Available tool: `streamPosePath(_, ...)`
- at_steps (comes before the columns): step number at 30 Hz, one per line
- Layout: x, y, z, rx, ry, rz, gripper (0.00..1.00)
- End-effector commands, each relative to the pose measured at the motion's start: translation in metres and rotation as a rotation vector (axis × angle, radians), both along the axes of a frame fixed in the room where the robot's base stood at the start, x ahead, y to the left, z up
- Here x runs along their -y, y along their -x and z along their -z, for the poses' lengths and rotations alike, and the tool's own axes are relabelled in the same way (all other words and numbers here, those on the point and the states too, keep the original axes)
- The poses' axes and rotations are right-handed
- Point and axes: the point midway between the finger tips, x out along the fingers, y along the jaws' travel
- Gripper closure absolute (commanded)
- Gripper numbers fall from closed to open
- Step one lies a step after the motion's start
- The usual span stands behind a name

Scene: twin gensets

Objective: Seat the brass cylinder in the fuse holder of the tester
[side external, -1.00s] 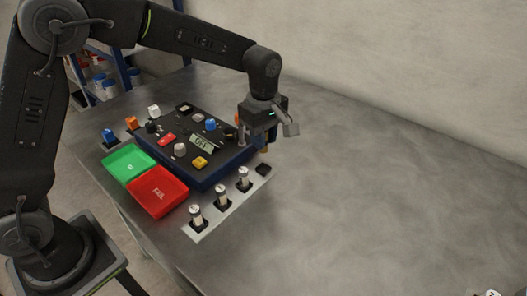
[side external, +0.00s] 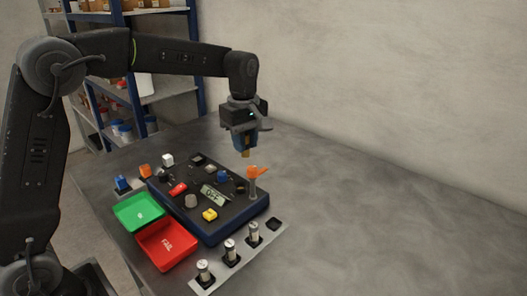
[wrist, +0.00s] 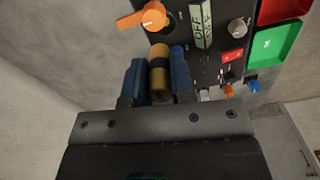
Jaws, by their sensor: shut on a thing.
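The brass cylinder (wrist: 160,74) is between the blue fingers of my gripper (wrist: 158,84) in the wrist view, with a dark band around its middle. In the side view its brass tip (side external: 245,153) points down below my gripper (side external: 243,140), which is shut on it. It hangs above the far right part of the tester (side external: 240,214), clear of the panel. An orange lever on a post (side external: 257,172) stands at the tester's right edge; it also shows in the wrist view (wrist: 143,17). A dark round opening (side external: 240,188) lies beside it. I cannot tell for certain which part is the fuse holder.
A rack strip with several slots in front holds three upright cylinders (side external: 230,250); its far slot (side external: 273,224) is empty. A green tray (side external: 138,212) and a red tray (side external: 166,244) sit left of the tester. The table to the right is clear.

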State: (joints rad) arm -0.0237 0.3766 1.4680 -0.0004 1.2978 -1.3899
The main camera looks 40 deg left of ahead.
Motion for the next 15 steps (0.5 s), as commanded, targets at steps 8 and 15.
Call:
streamPosePath(8,-0.023,0.001,0.025,-0.001,0.001,0.001,1.00)
streamPosePath(15,-0.023,0.000,0.049,0.002,0.000,0.001,1.00)
